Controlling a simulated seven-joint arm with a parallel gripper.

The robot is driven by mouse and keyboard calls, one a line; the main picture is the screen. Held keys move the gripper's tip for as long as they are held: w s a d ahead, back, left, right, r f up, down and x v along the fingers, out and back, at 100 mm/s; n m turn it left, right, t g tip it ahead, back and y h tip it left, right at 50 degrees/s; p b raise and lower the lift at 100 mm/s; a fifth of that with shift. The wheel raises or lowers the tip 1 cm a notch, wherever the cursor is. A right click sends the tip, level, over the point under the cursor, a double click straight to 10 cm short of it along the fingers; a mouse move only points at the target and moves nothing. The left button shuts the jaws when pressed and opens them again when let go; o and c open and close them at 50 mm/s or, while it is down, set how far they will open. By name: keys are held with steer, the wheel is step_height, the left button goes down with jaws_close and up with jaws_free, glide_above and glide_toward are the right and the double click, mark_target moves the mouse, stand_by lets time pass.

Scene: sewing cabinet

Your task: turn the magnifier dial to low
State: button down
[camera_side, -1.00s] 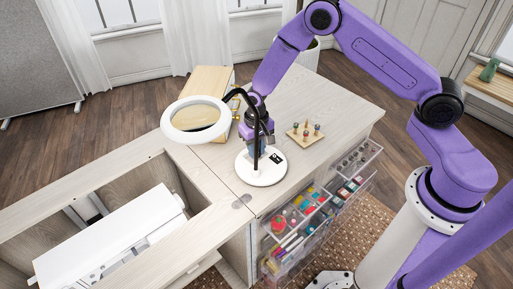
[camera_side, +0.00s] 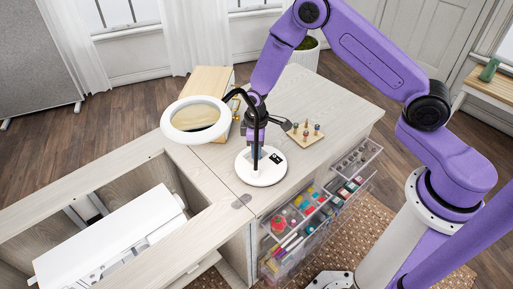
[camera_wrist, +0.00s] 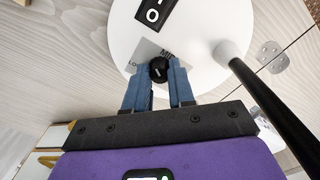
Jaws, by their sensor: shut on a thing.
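The magnifier lamp has a white ring head (camera_side: 195,121), a black gooseneck and a round white base (camera_side: 262,176) on the cabinet top. The letters "MI" and "LO" show in part; the rest is covered. My gripper (camera_wrist: 160,82) is shut on the dial, its two blue fingers at either side. The pointer line on the dial is small and looks roughly upright in that view. In the side view my gripper is partly hidden behind the gooseneck.
A black rocker switch (camera_wrist: 155,12) is on the base near the dial. The black lamp stem (camera_wrist: 262,92) rises close to the right of my gripper. A wooden spool holder (camera_side: 305,134) stands to the right, and clear drawers (camera_side: 300,222) hang open below.

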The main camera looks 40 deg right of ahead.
steer(key=n, duration=0.4)
steer(key=shift+n, duration=2.3)
steer(key=c, duration=1)
jaws_free()
steer(key=shift+o, duration=0.2)
step_height(320, 180, up, 18)
steer(key=shift+f, duration=0.25)
